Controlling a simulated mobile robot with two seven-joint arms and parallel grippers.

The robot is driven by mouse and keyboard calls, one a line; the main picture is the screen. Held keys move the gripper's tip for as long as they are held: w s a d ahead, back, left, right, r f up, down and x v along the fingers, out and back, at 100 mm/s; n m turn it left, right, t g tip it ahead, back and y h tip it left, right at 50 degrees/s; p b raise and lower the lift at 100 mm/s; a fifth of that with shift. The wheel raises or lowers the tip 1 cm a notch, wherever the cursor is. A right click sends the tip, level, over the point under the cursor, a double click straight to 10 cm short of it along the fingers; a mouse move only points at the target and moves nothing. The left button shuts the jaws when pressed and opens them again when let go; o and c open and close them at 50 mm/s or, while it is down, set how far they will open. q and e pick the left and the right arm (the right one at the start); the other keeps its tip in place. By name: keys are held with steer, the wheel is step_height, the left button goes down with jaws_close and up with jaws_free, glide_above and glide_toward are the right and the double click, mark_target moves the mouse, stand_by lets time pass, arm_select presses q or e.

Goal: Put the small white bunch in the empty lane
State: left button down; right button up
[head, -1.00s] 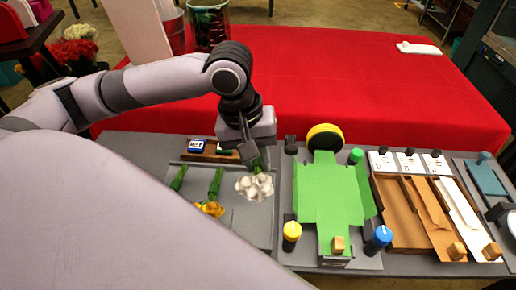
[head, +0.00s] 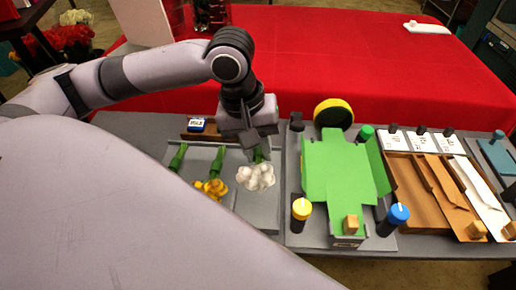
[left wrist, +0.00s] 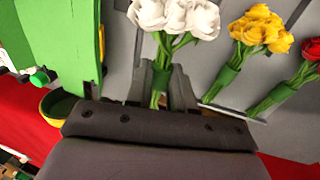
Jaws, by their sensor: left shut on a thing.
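My left gripper (head: 258,155) is shut on the green-wrapped stems of the small white bunch (head: 256,177). In the left wrist view the white blooms (left wrist: 175,16) point away from my fingers, and the green wrap (left wrist: 161,80) sits between them. The bunch is over the right part of the grey laned tray (head: 258,218); I cannot tell whether it touches the floor there. A yellow bunch (head: 211,188) lies in the lane to its left. A red bunch shows in the left wrist view (left wrist: 312,50); its blooms are hidden by my arm in the head view. My right gripper is out of view.
A green unfolded box (head: 340,170) stands right of the tray, with a yellow-capped bottle (head: 301,210) and a blue-capped one (head: 397,216) near it. Brown and white folded pieces (head: 440,190) lie farther right. A red-covered table (head: 370,70) is behind.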

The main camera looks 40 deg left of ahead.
arm_select(q)
steer(key=shift+f+b, duration=0.8)
steer(key=shift+f, duration=0.1)
steer(key=shift+f+p, duration=0.3)
steer(key=shift+f, duration=1.15)
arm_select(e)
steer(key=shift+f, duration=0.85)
arm_select(q)
steer(key=shift+p, duration=0.6)
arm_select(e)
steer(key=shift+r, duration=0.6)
arm_select(q)
steer(key=shift+f+p, duration=0.3)
steer(key=shift+p, duration=0.4)
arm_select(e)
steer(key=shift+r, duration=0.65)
arm_select(q)
steer(key=c, duration=0.5)
jaws_free()
steer(key=shift+r, duration=0.1)
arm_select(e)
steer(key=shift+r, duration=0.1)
